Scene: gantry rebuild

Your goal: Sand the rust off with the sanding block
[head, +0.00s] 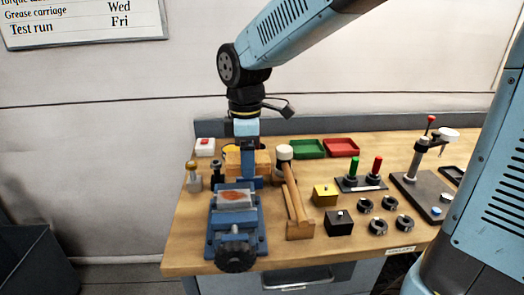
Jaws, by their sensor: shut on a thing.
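A blue vise (213,240) stands at the front left of the bench. A pale metal piece (222,203) sits in its jaws, with a reddish-brown rust patch (237,196) on its upper face. My gripper (249,181) points down at the far right edge of this piece, just behind the rust patch. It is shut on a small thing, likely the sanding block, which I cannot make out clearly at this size. I cannot tell whether it touches the metal piece.
A yellow block (325,194), a black block (339,222) and several black rings stand farther right. A brass-topped post (194,176) is at left. Green (309,148) and red (341,147) trays lie behind.

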